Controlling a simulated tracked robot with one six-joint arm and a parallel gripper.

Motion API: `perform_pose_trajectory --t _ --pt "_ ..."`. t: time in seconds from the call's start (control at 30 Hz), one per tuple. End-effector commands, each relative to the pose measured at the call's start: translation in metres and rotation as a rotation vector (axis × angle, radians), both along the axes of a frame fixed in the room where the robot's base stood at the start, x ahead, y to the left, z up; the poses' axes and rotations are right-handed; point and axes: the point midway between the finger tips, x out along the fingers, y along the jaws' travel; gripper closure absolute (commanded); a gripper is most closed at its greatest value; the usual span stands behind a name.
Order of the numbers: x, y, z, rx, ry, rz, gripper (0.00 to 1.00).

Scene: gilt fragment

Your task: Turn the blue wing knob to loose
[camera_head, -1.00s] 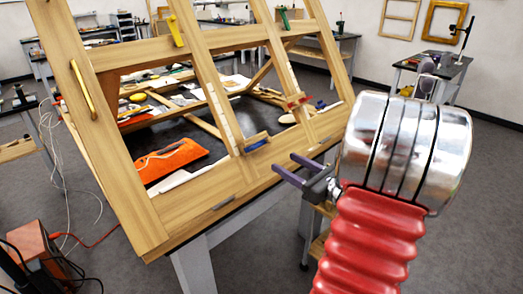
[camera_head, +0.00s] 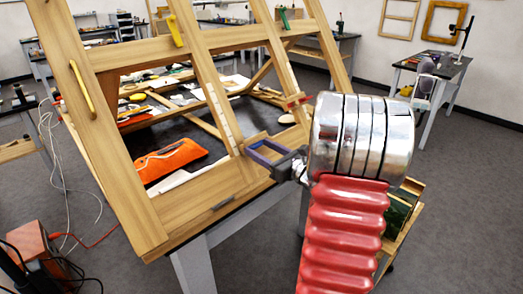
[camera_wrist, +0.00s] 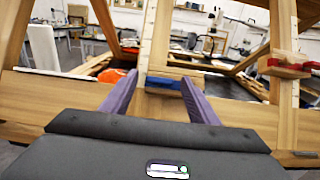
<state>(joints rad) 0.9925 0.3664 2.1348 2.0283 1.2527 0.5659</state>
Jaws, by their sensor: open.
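The blue wing knob (camera_wrist: 162,82) shows in the wrist view as a blue bar against a small wooden block (camera_wrist: 172,72) on the frame. The gripper also shows in the wrist view (camera_wrist: 158,80), one finger on each side. In the head view the fingers largely cover the knob. I cannot tell whether either finger touches it.
The tilted wooden frame (camera_head: 160,222) also carries a red knob (camera_head: 297,101), a green one (camera_head: 284,18) and yellow ones (camera_head: 82,89). An orange pouch (camera_head: 170,160) lies on the dark table behind its bars. Open floor (camera_head: 460,200) lies to the right.

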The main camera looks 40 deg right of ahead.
Motion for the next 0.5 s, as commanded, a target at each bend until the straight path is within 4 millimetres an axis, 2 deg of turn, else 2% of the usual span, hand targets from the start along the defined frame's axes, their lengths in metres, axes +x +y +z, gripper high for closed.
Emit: perform_pose_trajectory --t 0.23,0.5 --pt "0.0003 0.0001 0.0 0.0 0.0 0.0 0.46" --pt "0.0002 0.0003 0.0 0.0 0.0 0.001 0.65"
